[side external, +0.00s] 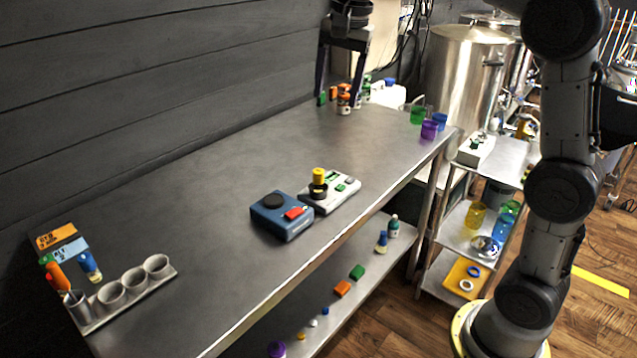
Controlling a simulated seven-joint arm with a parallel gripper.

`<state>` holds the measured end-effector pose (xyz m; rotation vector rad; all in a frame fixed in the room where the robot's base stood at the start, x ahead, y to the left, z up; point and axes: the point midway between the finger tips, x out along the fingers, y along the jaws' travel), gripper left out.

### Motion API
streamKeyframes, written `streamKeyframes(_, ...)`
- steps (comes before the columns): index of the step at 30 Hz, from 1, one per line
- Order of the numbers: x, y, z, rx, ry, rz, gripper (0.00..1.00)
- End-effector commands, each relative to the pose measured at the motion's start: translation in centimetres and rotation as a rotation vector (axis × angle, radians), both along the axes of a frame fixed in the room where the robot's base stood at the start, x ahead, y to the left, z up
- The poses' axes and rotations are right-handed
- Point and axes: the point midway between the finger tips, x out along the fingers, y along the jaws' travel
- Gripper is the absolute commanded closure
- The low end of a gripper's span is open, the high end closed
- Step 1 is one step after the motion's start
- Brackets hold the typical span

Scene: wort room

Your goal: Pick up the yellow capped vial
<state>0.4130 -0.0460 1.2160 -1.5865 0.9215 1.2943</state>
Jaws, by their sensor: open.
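A yellow cap (319,175) shows on a small dark vial-like body (318,190). It stands upright on a white device (330,191) with green buttons, near the table's front edge. My gripper (340,100) is at the far back of the table, fingers pointing down and spread apart. It is well away from the yellow cap. Small orange-capped bottles (343,103) appear between or behind its fingers; I cannot tell which.
A blue device (282,216) with a red button sits left of the white one. A rack of cups (135,285) stands at front left. Green (417,115) and purple (429,129) cups are at back right. The table (210,190) has a wide clear middle.

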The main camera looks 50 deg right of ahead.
Motion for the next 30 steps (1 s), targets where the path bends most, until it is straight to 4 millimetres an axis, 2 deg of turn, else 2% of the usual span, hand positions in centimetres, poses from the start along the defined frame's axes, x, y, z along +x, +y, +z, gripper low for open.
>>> streamKeyframes(1,2.1,-0.7,-1.3,0.007,0.028,-0.031,0.31)
streamKeyframes(3,4.2,-1.6,-2.8,0.013,0.058,-0.064,0.31)
streamKeyframes(6,6.8,-2.6,-5.3,0.019,0.098,-0.08,0.31)
streamKeyframes(9,8.3,-3.5,-7.8,0.023,0.131,-0.092,0.31)
streamKeyframes(12,8.8,-4.0,-9.8,0.028,0.17,-0.099,0.31)
streamKeyframes(17,8.8,-4.4,-11.7,0.031,0.191,-0.105,0.31)
streamKeyframes(24,8.6,-4.3,-16.0,0.031,0.192,-0.104,0.31)
streamKeyframes(30,8.7,-4.3,-18.7,0.031,0.19,-0.104,0.31)
